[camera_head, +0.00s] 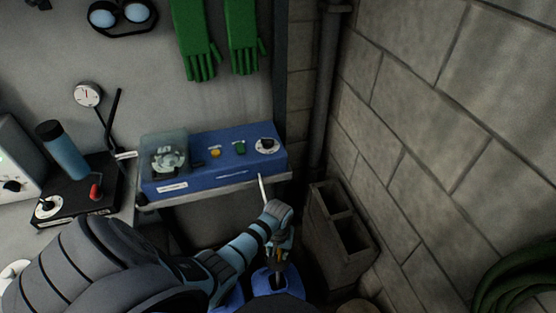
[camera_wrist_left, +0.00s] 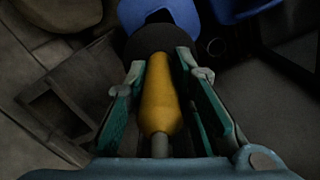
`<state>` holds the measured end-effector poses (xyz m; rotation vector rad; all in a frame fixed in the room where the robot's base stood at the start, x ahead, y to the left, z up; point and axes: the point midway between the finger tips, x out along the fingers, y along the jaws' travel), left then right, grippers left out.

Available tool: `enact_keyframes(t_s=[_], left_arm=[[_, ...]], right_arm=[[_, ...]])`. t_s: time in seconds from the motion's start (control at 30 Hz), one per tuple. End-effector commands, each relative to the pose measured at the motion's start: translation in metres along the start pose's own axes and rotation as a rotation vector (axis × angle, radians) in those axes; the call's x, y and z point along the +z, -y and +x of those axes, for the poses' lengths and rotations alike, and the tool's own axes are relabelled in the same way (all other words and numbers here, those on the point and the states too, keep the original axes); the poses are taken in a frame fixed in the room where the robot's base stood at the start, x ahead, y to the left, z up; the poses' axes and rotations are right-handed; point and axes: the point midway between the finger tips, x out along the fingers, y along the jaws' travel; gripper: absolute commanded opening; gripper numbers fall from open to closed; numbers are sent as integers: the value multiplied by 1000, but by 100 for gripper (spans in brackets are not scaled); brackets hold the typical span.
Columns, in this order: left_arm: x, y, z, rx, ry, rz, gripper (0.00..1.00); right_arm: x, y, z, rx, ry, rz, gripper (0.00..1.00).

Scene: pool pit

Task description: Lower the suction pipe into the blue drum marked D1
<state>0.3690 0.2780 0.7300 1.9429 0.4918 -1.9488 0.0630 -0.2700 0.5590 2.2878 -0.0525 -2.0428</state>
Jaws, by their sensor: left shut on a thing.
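My left gripper (camera_head: 281,247) is shut on the yellow-orange grip of the suction pipe (camera_wrist_left: 160,100); the wrist view also shows the gripper's green fingers (camera_wrist_left: 163,75) on both sides of the grip. A wide dark collar sits at the grip's far end and hides what lies below. A blue drum (camera_head: 262,284) with a dark opening is just under the gripper; its blue top (camera_wrist_left: 132,12) is beyond the collar in the wrist view. I cannot tell whether the pipe's lower end is inside the opening. No D1 mark is readable. My right gripper is not in view.
A second blue drum (camera_wrist_left: 238,8) is close beside. A blue pump unit (camera_head: 215,160) sits on a shelf above, with a pale hose (camera_head: 263,188) near my wrist. A hollow concrete block (camera_head: 340,235) and block wall bound the right side. A green hose (camera_head: 520,285) hangs there.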

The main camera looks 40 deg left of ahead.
Motion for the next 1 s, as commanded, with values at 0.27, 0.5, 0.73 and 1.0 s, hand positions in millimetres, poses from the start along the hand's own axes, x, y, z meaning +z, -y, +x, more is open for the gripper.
enact_keyframes(t_s=[0.27,0.5,0.73,1.0], left_arm=[[0,-1,35,0,0,2,0],[0,0,60,0,1,1,0],[0,-1,87,0,0,0,0],[0,-1,119,1,1,0,0]], right_arm=[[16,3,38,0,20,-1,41],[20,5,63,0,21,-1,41],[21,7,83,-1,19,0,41],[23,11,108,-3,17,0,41]])
